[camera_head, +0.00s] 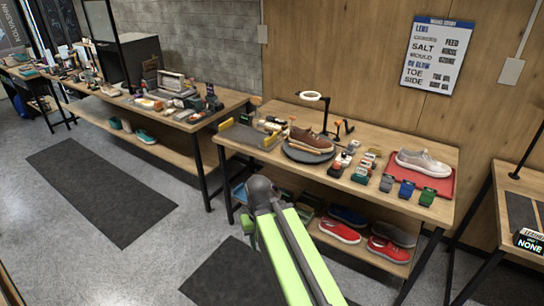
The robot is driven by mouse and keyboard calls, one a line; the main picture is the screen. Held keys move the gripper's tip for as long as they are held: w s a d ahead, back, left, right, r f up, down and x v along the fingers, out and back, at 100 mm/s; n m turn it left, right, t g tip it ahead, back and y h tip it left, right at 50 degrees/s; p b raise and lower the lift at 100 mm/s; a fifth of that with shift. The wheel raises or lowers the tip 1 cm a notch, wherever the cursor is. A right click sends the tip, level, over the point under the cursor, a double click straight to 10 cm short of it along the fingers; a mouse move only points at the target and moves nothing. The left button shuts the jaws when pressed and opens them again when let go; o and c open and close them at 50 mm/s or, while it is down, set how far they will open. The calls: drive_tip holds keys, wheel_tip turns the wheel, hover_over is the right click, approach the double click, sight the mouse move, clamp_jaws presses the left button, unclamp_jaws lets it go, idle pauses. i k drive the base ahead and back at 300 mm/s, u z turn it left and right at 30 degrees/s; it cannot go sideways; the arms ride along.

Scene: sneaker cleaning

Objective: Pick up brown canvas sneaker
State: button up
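The brown canvas sneaker (312,139) rests upright on a dark round stand (296,154) on the middle workbench. It has a light sole. A ring lamp (313,96) stands just behind it. My green arm reaches up from the bottom of the view, with its dark rounded joint in front of the bench and below the sneaker in the picture. My gripper cannot be made out in this view. Nothing visible of my arm touches the sneaker.
Several small bottles and boxes stand right of the sneaker. A grey sneaker (423,160) lies on a red tray (446,186). Red shoes (339,231) sit on the lower shelf. Another cluttered bench stands at left. Grey floor with dark mats (100,190) is open at left.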

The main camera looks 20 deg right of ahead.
sight(307, 138)
drive_tip(key=z, duration=0.65)
drive_tip(key=i, duration=1.4)
drive_tip(key=u, duration=0.5)
drive_tip(key=i, duration=1)
drive_tip(key=u, duration=0.85)
